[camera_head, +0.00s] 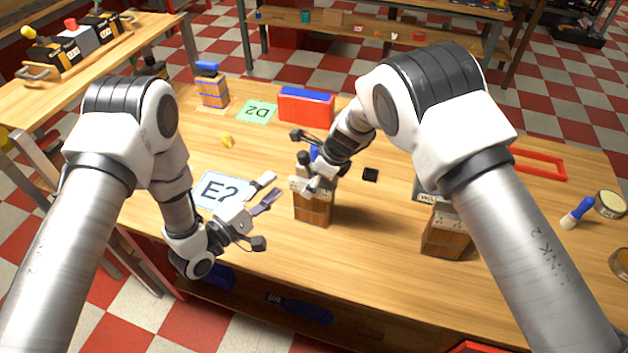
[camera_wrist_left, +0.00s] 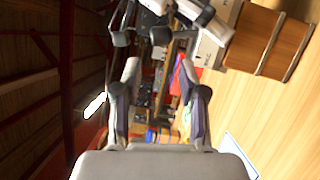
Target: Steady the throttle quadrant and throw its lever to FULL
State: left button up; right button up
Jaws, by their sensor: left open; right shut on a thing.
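The throttle quadrant (camera_head: 313,210) seems to be the wooden block with a pale, lettered top, standing upright mid-table. A dark post and a blue knob show at its top, partly hidden by my right gripper, so the lever's position cannot be told. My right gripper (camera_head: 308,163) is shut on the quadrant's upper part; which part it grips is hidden. My left gripper (camera_head: 264,214) is open and empty, left of the quadrant and apart from it, fingers pointing toward it. In the left wrist view the quadrant (camera_wrist_left: 268,40) shows at upper right, beyond the open left fingers (camera_wrist_left: 158,100).
A similar wooden block (camera_head: 445,238) stands to the right, partly behind my right arm. The front centre of the table is clear.

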dwell(0.4)
pick_arm(q)
jog(key=c, duration=0.6)
jog(key=shift+s+d+g+h, duration=0.15)
jog(key=shift+d+g+h, duration=0.15)
jog(key=shift+d+h, duration=0.2)
grip_shut()
jog(key=w+a+f+h, duration=0.2)
jog(key=a+f, duration=0.1)
jog(key=a, duration=0.6)
jog(key=g, duration=0.1)
send_near(307, 169)
jog(key=w+d+r, duration=0.3)
jog(key=w, duration=0.3)
jog(key=shift+s+a+m, duration=0.1)
jog(key=shift+a+m, duration=0.1)
jog(key=shift+m, duration=0.2)
jog(key=shift+r, duration=0.1)
